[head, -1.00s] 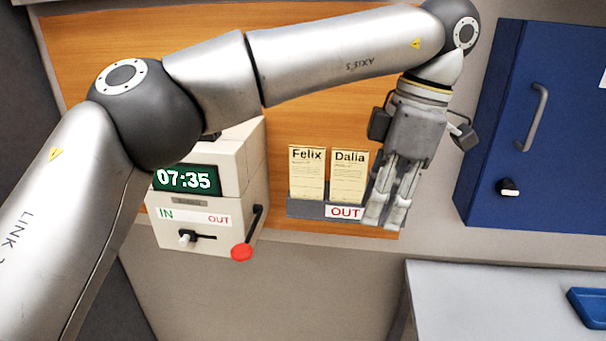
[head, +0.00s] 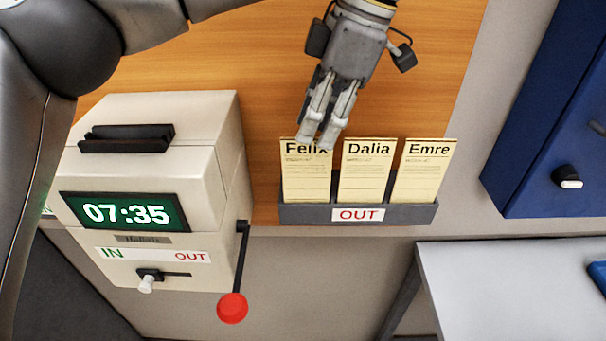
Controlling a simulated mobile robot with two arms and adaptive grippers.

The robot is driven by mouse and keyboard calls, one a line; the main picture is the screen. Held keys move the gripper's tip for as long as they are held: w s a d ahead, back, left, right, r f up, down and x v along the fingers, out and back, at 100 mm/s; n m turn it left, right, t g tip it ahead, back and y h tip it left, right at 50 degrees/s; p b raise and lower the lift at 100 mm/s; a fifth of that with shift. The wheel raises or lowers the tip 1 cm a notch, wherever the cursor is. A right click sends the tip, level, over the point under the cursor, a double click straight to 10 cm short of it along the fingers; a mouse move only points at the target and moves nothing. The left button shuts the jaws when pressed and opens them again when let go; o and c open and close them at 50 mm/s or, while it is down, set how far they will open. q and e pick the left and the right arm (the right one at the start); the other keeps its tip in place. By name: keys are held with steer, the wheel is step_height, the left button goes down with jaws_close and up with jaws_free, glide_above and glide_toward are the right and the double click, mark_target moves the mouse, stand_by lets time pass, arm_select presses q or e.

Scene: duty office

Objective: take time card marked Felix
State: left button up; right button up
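The Felix time card (head: 305,182) is a cream card with its name in black at the top. It stands upright in the left place of a grey card rack (head: 290,214) with an OUT label. My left gripper (head: 319,146) hangs from above, fingers pointing down, its tips overlapping the card's top right corner in the head view. The fingers look close together; I cannot tell whether they are parted or whether they touch the card. They hide the end of the name. My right gripper is not in view.
The Dalia card (head: 366,182) and Emre card (head: 420,182) stand beside it in the rack. A time clock (head: 190,225) with a red-knobbed lever (head: 233,308) is to the left. A blue cabinet (head: 550,120) and a grey table (head: 520,285) are at the right.

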mark_target(307, 184)
arm_select(q)
steer(key=x, duration=0.3)
steer(key=shift+a+f, duration=0.1)
steer(key=shift+a, duration=0.1)
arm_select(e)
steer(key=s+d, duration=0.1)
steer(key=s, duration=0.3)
arm_select(q)
steer(key=p+x, duration=0.3)
steer(key=x, duration=0.2)
steer(key=shift+a+f, duration=0.15)
steer(key=shift+f, duration=0.15)
steer(key=shift+s, duration=0.1)
steer(key=shift+c, duration=0.2)
steer(key=c, duration=0.5)
jaws_close()
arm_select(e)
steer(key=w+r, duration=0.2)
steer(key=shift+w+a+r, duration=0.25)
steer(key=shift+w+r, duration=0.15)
